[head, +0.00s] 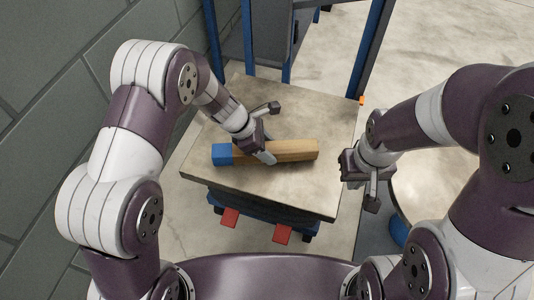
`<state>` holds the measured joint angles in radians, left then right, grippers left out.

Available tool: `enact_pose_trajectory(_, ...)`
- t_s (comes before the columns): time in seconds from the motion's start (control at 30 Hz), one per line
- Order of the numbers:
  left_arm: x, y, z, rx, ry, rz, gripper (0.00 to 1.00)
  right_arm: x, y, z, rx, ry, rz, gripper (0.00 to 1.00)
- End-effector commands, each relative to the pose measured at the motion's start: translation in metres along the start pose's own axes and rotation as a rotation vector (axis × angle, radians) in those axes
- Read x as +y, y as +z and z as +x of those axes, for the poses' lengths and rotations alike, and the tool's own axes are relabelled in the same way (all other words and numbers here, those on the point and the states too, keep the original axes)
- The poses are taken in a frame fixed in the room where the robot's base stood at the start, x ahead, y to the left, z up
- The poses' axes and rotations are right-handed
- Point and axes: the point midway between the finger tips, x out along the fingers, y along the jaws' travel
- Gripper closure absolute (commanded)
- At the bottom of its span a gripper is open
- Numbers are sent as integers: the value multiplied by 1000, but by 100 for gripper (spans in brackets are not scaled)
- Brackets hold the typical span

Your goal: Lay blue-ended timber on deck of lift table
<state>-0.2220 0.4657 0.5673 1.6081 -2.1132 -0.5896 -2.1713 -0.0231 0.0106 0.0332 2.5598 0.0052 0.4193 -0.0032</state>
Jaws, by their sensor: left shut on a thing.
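The blue-ended timber (295,150) is a tan bar with a blue left end. It lies level across the deck of the lift table (225,120), roughly mid-deck. Whether it rests fully on the deck or sits slightly above is hard to tell. My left gripper (268,135) is over the timber's middle and shut on it, one finger on its near side. My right gripper (362,185) is empty and appears open, just off the deck's right edge.
A grey block wall (60,80) runs along the left. A blue-framed rack (250,45) stands behind the table. Red pedals (230,217) show below the deck's near edge. A pale round surface (430,190) is at the right. The deck around the timber is clear.

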Motion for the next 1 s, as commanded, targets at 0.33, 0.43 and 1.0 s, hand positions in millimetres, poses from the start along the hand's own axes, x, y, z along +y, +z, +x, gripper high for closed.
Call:
enact_pose_trajectory(0.33, 1, -6, 11, 0, 0, 1, 91, 0, 1, 8, 0, 0, 0, 100)
enact_pose_trajectory(0.43, 0, -6, 11, 0, 0, 0, 28, 0, 1, 8, 0, 0, 0, 100)
enact_pose_trajectory(1.0, 1, 0, -50, -1, 3, 0, 22, 0, -3, -28, 0, 0, 0, 100)
